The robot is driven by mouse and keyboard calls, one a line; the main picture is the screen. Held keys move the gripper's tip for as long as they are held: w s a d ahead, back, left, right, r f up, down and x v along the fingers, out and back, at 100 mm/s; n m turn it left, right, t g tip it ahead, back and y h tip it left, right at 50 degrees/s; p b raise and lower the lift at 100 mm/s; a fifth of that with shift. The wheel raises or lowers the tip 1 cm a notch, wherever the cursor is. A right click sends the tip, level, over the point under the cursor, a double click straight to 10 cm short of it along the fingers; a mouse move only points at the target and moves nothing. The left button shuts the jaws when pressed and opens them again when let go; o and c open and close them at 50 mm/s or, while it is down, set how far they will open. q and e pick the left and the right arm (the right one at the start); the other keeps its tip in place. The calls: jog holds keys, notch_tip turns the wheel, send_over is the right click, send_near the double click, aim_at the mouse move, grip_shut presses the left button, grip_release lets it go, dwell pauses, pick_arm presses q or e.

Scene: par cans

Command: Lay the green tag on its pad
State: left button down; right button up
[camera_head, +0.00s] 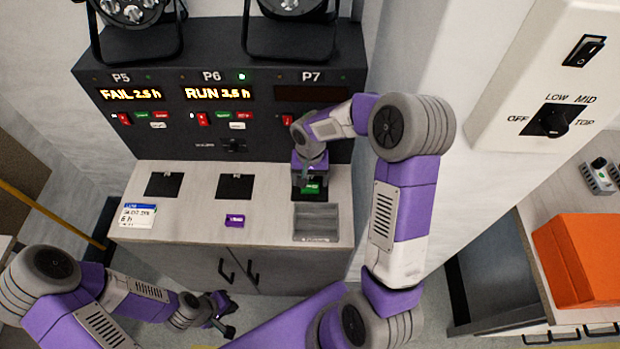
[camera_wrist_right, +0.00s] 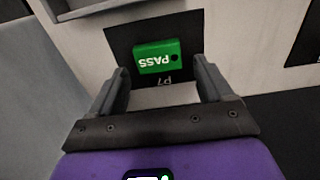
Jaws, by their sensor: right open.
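The green tag (camera_wrist_right: 158,57), marked PASS, lies on the black P7 pad (camera_wrist_right: 120,40) in the right wrist view. In the head view the green tag (camera_head: 312,188) shows just below my right gripper (camera_head: 308,178), near the right end of the counter. My right gripper (camera_wrist_right: 160,85) is open, with its fingers on either side of the tag's near edge and a gap to each side. My left gripper (camera_head: 222,318) hangs low in front of the cabinet, away from the counter; its jaws are too small to read.
A purple tag (camera_head: 235,220) lies on the counter (camera_head: 190,222) below the P6 pad (camera_head: 235,186). The P5 pad (camera_head: 164,185) is bare. A grey tray (camera_head: 317,222) sits at the front right. The dark panel (camera_head: 215,132) rises behind.

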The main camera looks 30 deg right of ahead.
aim_at(310, 184)
notch_tip(310, 184, up, 11)
jog(key=p, duration=0.2)
dwell(0.5)
